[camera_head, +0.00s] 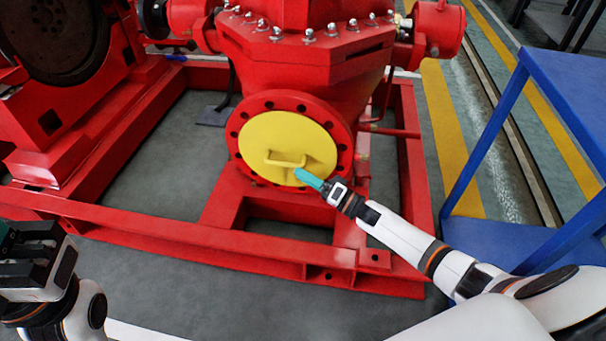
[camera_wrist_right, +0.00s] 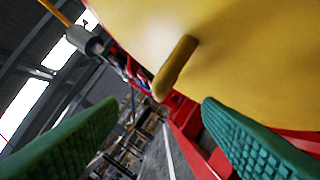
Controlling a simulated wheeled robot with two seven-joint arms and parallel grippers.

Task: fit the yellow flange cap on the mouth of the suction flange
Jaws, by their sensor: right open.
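The yellow flange cap (camera_head: 287,136) sits at the mouth of the red suction flange (camera_head: 240,163), inside its ring of bolt holes. In the head view it looks roughly centred there; whether it is fully seated I cannot tell. Its handle (camera_head: 287,160) faces me, and in the right wrist view the handle (camera_wrist_right: 176,68) stands off the cap face (camera_wrist_right: 255,60). My right gripper (camera_head: 301,173) is just beside the handle's right end, with its green fingers (camera_wrist_right: 160,140) apart and nothing between them. My left gripper (camera_head: 8,240) is at the left edge, partly cut off; its opening is unclear.
The red pump frame (camera_head: 190,229) runs across below the flange, with a lower rail in front. A blue table (camera_head: 563,100) stands at the right. Grey floor (camera_head: 200,285) in front of the frame is clear.

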